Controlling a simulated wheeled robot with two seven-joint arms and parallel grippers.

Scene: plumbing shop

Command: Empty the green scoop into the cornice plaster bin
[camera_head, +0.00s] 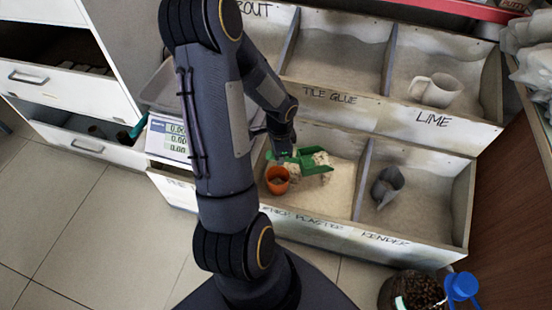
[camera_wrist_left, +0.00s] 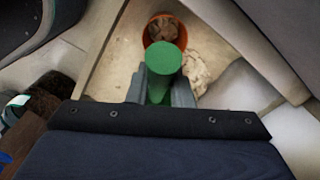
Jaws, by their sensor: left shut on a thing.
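My left gripper (camera_head: 283,150) reaches down over the bin labelled "...plaster" (camera_head: 340,190); my arm hides part of the label. It is shut on the green scoop (camera_head: 316,164). In the left wrist view the scoop's round green end (camera_wrist_left: 166,58) shows between the two fingers (camera_wrist_left: 160,88). Pale lumpy powder (camera_head: 322,157) shows at the scoop; I cannot tell how much is inside it or whether the scoop touches the powder below. An orange pot (camera_head: 277,180) with brownish contents stands in the same bin beside the scoop. My right gripper is not in view.
The render bin (camera_head: 418,185) to the right holds a grey scoop (camera_head: 387,186). Tile glue and lime bins lie behind; a white mug (camera_head: 436,90) sits in the lime bin. A scale (camera_head: 168,138) stands left. A jar (camera_head: 412,291) with a blue object (camera_head: 462,286) is in front.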

